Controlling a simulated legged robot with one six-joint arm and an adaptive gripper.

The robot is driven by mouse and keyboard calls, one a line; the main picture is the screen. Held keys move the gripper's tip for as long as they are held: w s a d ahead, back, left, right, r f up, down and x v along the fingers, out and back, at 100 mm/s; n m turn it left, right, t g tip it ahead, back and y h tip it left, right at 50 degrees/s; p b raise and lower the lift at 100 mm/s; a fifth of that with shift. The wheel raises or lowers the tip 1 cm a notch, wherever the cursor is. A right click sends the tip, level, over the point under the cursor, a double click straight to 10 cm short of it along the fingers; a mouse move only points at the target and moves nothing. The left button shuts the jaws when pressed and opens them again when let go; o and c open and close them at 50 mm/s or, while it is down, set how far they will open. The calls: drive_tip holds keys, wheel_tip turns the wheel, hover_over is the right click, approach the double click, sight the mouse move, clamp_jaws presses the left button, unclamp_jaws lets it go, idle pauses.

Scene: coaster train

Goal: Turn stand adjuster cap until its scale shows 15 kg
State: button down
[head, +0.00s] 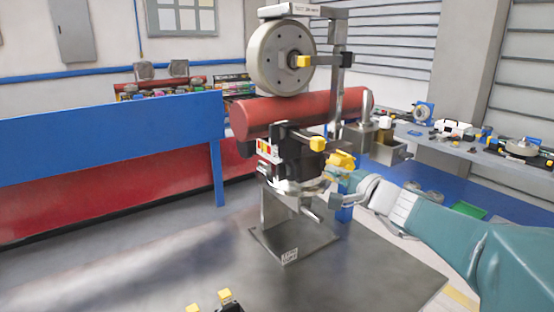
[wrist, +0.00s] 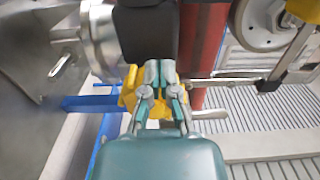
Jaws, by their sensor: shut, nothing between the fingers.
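The stand (head: 290,240) rises from the metal table, with a pale wheel (head: 277,57) at its top and a red tube (head: 275,115) across its middle. A yellow cap (head: 341,160) sits on the stand's right side; it looks like the adjuster cap. It also shows in the wrist view (wrist: 128,92), partly hidden behind my fingers. My gripper (head: 343,181) is shut and empty, right at this cap; I cannot tell whether they touch. In the wrist view, the fingertips (wrist: 160,72) are together over the yellow part. No scale reading is legible.
Other yellow knobs stick out at the wheel (head: 303,61) and below the red tube (head: 317,144). A blue and red barrier (head: 110,140) stands at the left. A cluttered workbench (head: 480,145) is behind at the right. The table's front left is mostly clear.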

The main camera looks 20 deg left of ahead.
drive_tip(key=shift+w+d, duration=0.2)
drive_tip(key=shift+d, duration=0.05)
idle(0.4)
drive_tip(key=shift+f, duration=1.35)
idle(0.4)
drive_tip(key=v, duration=0.6)
drive_tip(key=shift+s+a, duration=0.2)
drive_tip(key=shift+s, duration=0.1)
drive_tip(key=w+a+r, duration=0.2)
drive_tip(key=w+a, duration=0.2)
drive_tip(key=shift+a+r, duration=0.35)
idle(0.6)
drive_tip(key=shift+w+d+f, duration=0.1)
drive_tip(key=shift+w+d, duration=0.1)
drive_tip(key=shift+d, duration=0.05)
idle(0.9)
